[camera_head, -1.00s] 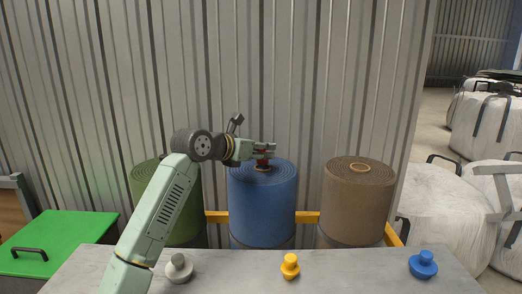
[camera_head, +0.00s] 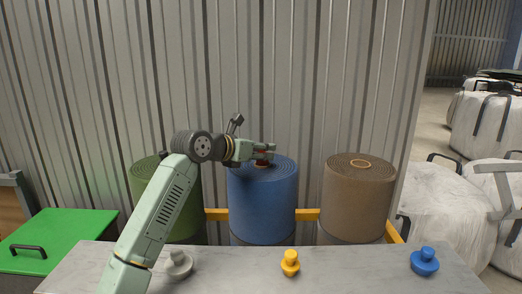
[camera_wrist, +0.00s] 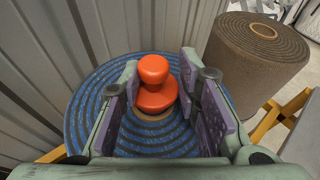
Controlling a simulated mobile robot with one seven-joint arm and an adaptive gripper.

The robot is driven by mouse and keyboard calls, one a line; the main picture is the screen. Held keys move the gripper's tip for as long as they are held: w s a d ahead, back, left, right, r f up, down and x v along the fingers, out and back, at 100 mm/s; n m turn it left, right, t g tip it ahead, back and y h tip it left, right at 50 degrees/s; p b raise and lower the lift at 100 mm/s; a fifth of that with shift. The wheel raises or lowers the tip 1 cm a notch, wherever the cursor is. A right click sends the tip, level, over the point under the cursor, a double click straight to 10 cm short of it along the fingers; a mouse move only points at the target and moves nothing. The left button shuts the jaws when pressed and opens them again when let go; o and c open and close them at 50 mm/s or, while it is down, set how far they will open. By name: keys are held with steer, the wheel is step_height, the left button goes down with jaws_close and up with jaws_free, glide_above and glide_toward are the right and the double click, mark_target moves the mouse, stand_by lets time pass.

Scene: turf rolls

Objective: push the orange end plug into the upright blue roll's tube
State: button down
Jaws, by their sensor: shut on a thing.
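The upright blue roll (camera_head: 262,205) stands in the middle of the row against the wall. My gripper (camera_head: 264,152) is just above its top and comes in from the left. It is shut on the orange end plug (camera_wrist: 154,97), which shows as a round knob over a wider flange. In the wrist view the fingers (camera_wrist: 165,100) stand on either side of the plug. The plug is over the tube's tan rim (camera_wrist: 152,117) at the centre of the blue spiral. How deep its lower part sits in the tube is hidden.
A green roll (camera_head: 187,215) stands left, partly behind my arm, and a brown roll (camera_head: 357,205) right. Grey (camera_head: 178,265), yellow (camera_head: 290,263) and blue (camera_head: 424,262) plugs sit on the grey table (camera_head: 350,275). A corrugated wall (camera_head: 300,70) is close behind the rolls.

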steer(key=shift+f+b, duration=0.8)
steer(key=shift+f, duration=0.3)
steer(key=c, duration=1.1)
jaws_free()
steer(key=shift+f, duration=0.1)
steer(key=v, duration=1.2)
steer(key=shift+s+d, duration=0.15)
